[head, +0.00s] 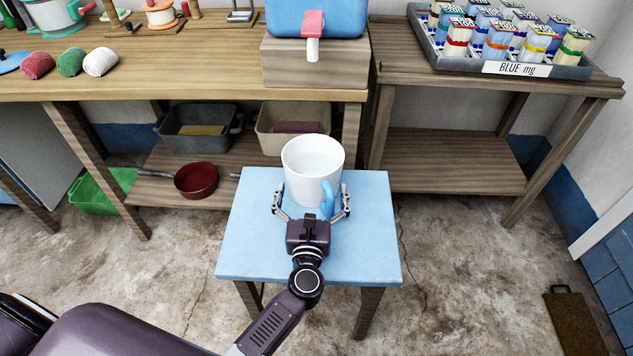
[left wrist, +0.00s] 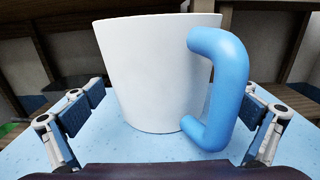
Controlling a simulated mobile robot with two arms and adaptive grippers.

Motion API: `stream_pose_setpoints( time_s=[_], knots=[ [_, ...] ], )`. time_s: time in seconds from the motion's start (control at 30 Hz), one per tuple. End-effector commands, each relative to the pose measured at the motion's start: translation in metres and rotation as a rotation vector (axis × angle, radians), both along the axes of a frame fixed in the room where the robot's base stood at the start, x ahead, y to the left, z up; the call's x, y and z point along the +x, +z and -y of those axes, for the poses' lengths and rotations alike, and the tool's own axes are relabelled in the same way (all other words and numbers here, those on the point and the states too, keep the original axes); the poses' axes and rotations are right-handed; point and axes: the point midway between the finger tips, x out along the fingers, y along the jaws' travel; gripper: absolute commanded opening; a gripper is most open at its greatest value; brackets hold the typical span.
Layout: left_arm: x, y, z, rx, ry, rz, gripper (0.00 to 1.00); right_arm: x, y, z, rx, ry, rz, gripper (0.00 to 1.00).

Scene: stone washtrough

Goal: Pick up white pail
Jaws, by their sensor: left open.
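The white pail (head: 309,184) stands upright on a small light-blue table (head: 250,252) in the head view. It has a blue handle (head: 328,200) on the side facing my gripper, towards the right. In the left wrist view the pail (left wrist: 150,75) fills the middle and its blue handle (left wrist: 228,92) is near. My left gripper (head: 311,203) is open, with one finger on each side of the pail. In the left wrist view a gap shows between the left finger and the pail, and the right finger is beside the handle. My right gripper is not in view.
A wooden bench (head: 190,80) stands behind, with a blue container (head: 345,20) on a wooden block (head: 290,65). A shelf below holds tubs (head: 197,140) and a dark red pan (head: 196,180). A wooden side table (head: 450,150) at right carries a grey tray (head: 450,57) of cartons.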

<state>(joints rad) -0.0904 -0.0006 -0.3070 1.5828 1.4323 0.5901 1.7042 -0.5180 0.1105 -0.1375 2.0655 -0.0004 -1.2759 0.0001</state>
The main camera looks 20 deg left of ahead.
Motion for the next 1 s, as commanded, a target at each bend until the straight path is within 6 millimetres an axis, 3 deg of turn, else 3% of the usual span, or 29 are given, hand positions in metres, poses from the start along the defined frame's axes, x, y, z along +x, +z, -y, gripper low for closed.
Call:
stream_pose_setpoints(
  time_s=[0.1, 0.73, 1.0],
  knots=[
    [-0.0003, -0.0001, 0.0, 0.0, 0.0, 0.0, 0.99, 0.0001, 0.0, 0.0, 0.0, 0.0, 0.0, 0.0],
    [-0.0006, 0.0002, -0.0008, 0.0, 0.002, 0.0, 0.3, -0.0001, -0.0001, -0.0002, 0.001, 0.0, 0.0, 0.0],
    [0.0007, 0.0054, -0.0004, 0.002, 0.002, 0.009, 0.3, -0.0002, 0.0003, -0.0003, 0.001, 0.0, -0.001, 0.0]
  ],
)
